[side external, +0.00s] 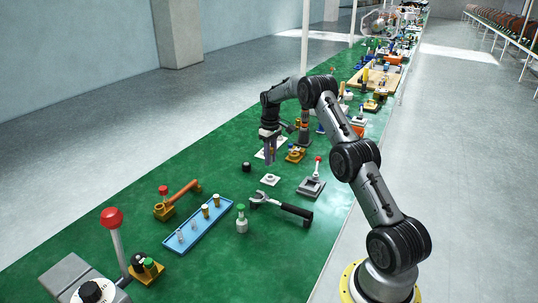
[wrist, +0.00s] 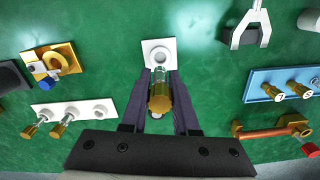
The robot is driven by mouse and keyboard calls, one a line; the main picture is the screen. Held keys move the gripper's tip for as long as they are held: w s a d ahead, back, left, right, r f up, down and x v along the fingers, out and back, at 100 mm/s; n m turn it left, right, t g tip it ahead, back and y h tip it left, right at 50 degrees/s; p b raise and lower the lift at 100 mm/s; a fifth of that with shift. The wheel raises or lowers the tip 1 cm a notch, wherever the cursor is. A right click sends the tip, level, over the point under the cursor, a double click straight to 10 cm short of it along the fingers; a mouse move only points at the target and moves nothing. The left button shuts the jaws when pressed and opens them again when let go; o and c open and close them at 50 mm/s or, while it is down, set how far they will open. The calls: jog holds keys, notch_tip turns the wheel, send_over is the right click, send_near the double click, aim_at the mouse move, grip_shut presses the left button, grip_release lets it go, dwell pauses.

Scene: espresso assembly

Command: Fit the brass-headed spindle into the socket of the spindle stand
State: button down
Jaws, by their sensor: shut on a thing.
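My gripper (wrist: 162,88) is shut on a brass-headed spindle (wrist: 160,101), with the brass head toward the wrist camera. The spindle's shaft lies between the fingers and points toward the spindle stand. The stand (wrist: 158,44) is a small white square block with a round socket, just beyond the fingertips in the wrist view. In the side view the stand (side external: 270,180) lies flat on the green mat, and my gripper (side external: 270,158) hangs above and slightly behind it, with a gap between. The held spindle is hard to make out there. The shaft's lower end is not clear.
A white rack (wrist: 92,112) with brass-headed pieces lies left in the wrist view. A blue tray (side external: 178,240) holds several pieces. A wrench (side external: 285,207), a grey lever base (side external: 311,187) and a black knob (side external: 246,167) surround the stand.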

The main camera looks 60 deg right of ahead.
jog(key=shift+f, duration=1.85)
jog(key=c, duration=1.2)
grip_release()
jog(key=shift+f, duration=0.2)
grip_shut()
jog(key=shift+f, duration=0.95)
jog(key=shift+r, duration=0.2)
jog(key=shift+r, duration=0.55)
jog(key=shift+f, duration=0.75)
dwell(1.1)
jog(key=shift+r, duration=0.2)
